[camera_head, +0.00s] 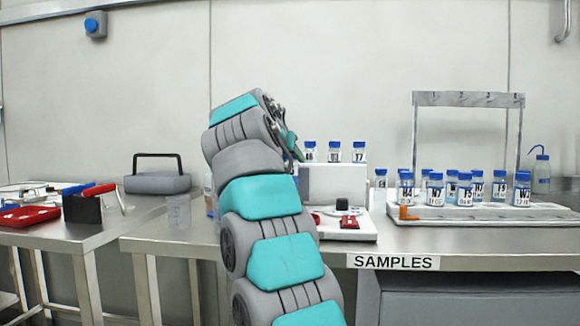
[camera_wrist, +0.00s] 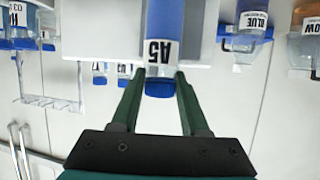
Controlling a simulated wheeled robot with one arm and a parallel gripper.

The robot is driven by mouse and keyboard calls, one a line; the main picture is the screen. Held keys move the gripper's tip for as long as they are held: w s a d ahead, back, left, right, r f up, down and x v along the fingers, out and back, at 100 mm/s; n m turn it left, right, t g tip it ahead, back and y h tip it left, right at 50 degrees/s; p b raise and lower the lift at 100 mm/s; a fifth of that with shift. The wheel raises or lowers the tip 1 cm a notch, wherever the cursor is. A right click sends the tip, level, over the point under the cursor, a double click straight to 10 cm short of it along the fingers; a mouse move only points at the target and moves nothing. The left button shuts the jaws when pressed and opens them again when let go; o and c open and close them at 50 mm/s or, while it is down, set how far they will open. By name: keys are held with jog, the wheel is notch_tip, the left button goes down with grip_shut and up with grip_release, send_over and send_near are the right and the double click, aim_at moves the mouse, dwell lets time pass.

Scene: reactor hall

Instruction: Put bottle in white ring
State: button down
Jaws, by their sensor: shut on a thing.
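My gripper (camera_wrist: 160,82) is shut on a bottle (camera_wrist: 165,25) with a blue cap and a label reading A5; in the wrist view the label appears upside down and the bottle runs off the top edge. In the head view, my gripper (camera_head: 290,145) is near the wall side of the bench, just left of a white device (camera_head: 335,185), and mostly hidden by my arm. The held bottle cannot be made out there. I cannot make out a white ring in either view.
Several blue-capped bottles (camera_head: 436,190) stand in a rack (camera_head: 480,216) with a tall metal frame at right. Three more (camera_head: 334,150) show above the white device. A clear beaker (camera_head: 178,212) stands left. Bottles labelled BLUE (camera_wrist: 250,28) and one ending OW (camera_wrist: 308,35) show in the wrist view.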

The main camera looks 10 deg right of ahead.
aim_at(287, 169)
jog(key=shift+w, duration=0.25)
jog(key=shift+w+f, duration=0.15)
jog(key=shift+f+b, duration=0.8)
jog(key=shift+f, duration=0.85)
jog(key=shift+f, duration=0.15)
jog(key=shift+c, duration=2)
grip_release()
